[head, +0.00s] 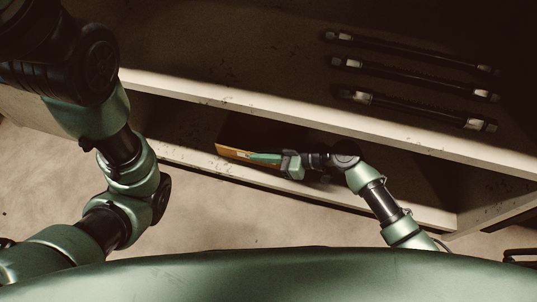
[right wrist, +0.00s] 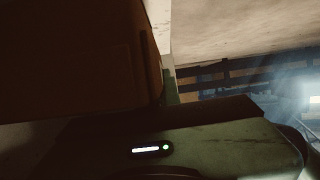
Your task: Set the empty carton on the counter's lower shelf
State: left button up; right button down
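The carton (head: 228,151) shows in the head view as a small orange-brown piece at the lower shelf (head: 190,158) of the counter, mostly hidden by my right gripper and the counter's top. My right gripper (head: 262,157) reaches in from the right, with a green finger lying along the carton. It appears shut on it. In the right wrist view, the carton (right wrist: 80,60) is a large dark brown surface at the upper left, with a green finger (right wrist: 171,86) at its right edge. Whether the carton rests on the shelf cannot be told. My left gripper is out of view.
Three dark hoses with metal ends, one of them the nearest hose (head: 415,110), lie on the counter top (head: 220,60). Its pale front edge (head: 250,111) overhangs the lower shelf. Open floor (head: 200,215) lies in front. The space under the top is dark.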

aim_at(261, 164)
jog(key=shift+f+b, duration=0.3)
jog(key=shift+f, duration=0.55)
jog(key=shift+f+b, duration=1.05)
jog(key=shift+f, duration=0.6)
jog(key=shift+f, duration=0.1)
jog(key=c, duration=1.6)
grip_release()
jog(key=shift+c, duration=0.2)
